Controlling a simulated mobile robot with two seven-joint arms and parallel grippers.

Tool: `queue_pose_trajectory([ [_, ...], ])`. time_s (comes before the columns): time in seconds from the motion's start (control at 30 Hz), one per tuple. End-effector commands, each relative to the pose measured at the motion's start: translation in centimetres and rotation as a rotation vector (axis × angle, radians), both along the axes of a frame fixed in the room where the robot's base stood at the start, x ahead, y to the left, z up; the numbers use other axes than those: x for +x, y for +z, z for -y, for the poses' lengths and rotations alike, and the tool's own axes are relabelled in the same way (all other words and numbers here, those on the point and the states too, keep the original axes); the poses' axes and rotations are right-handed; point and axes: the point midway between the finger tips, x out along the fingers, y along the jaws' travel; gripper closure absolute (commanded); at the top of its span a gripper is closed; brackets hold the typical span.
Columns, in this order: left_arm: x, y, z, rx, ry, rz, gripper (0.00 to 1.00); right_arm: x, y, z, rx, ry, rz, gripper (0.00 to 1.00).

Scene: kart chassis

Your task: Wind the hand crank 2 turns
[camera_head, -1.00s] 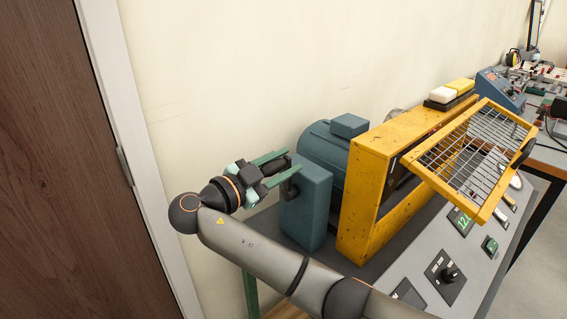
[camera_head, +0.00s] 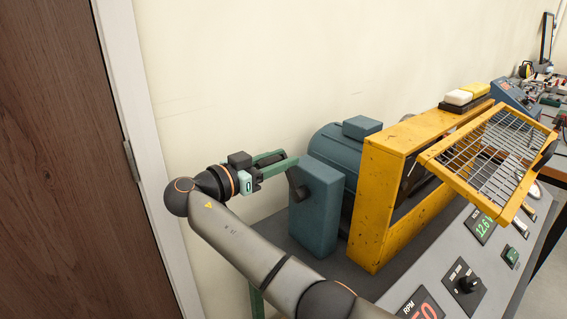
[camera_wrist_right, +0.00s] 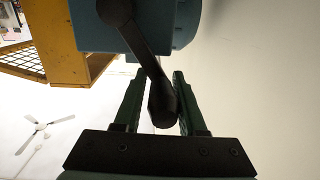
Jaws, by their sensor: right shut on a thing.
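The hand crank's dark arm (camera_head: 297,186) comes off the end of a blue-grey housing (camera_head: 316,216) and points upward in the head view. In the right wrist view the crank arm (camera_wrist_right: 142,46) runs from its hub down to a dark round handle (camera_wrist_right: 162,108). My right gripper (camera_head: 279,161) has its green fingers on both sides of that handle, and in the right wrist view the gripper (camera_wrist_right: 158,92) is shut on it. In the head view the fingers hide most of the handle. My left gripper is out of view.
The blue motor (camera_head: 340,150) and a yellow guard frame (camera_head: 378,205) with a raised mesh cover (camera_head: 497,165) stand right of the crank. The wall is close behind.

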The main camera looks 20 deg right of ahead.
Motion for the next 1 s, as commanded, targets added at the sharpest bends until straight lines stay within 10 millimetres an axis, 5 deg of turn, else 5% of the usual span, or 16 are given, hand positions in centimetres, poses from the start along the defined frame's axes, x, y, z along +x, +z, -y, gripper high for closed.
queue_pose_trajectory([
  [0.57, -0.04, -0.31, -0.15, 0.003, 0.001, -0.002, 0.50, 0.56, -0.30, -0.37, -0.010, 0.017, -0.041, 1.00],
  [0.6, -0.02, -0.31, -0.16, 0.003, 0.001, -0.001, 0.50, 0.56, -0.31, -0.37, -0.010, 0.017, -0.041, 0.58],
  [0.8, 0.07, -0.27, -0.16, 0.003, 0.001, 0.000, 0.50, 0.49, -0.31, -0.30, -0.011, 0.013, -0.042, 0.37],
  [1.0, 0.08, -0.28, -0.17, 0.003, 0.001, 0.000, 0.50, 0.45, -0.29, -0.23, -0.013, 0.009, -0.042, 0.37],
])
